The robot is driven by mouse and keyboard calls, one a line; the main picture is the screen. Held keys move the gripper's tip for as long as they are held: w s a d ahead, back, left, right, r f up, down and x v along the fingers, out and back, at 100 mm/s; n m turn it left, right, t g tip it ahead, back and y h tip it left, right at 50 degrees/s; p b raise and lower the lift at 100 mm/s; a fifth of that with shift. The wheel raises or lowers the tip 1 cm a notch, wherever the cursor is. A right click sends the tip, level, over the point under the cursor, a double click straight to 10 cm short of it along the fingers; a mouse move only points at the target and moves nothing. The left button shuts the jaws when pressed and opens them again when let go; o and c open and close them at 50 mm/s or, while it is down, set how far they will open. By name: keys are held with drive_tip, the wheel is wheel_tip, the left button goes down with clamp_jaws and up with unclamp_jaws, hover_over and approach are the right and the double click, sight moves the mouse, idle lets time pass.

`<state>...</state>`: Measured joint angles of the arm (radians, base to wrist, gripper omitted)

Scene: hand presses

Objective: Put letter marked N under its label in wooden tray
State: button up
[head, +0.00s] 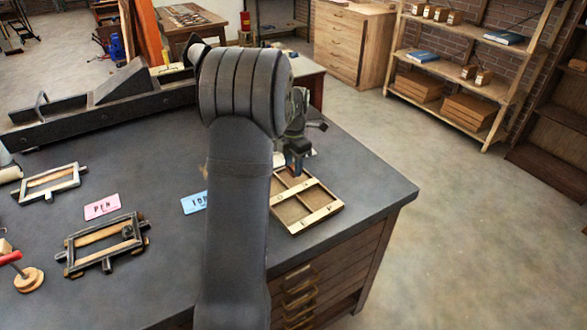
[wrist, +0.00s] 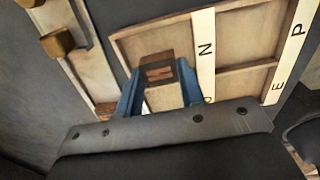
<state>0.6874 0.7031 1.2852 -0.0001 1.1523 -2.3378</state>
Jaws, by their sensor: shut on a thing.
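The wooden tray (head: 339,206) lies near the right end of the dark bench; its rim also shows in the wrist view (wrist: 150,26). Its pale strips carry the letters N, O, P and E. The N label (wrist: 205,50) is on the strip nearer my gripper. My gripper (head: 296,168), with blue fingers (wrist: 159,85), is shut on a small brown wooden block (wrist: 159,73). The block is over the tray's compartments left of the N label in the wrist view. Its letter is not readable, and its height above the tray floor cannot be told.
A wooden rack (wrist: 75,60) with small blocks lies left of the tray in the wrist view. A pink card (head: 102,206) and a blue card (head: 194,203) lie on the bench. Two framed pieces (head: 50,183) (head: 103,243) lie at left. My arm hides the bench middle.

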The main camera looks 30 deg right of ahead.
sight(293, 168)
drive_tip(key=shift+f, duration=0.9)
drive_tip(key=o, duration=1)
drive_tip(key=shift+f, duration=0.15)
drive_tip(key=shift+c, duration=0.2)
wheel_tip(293, 168, up, 12)
drive_tip(key=shift+r, duration=0.2)
drive_tip(key=shift+f, duration=4.4)
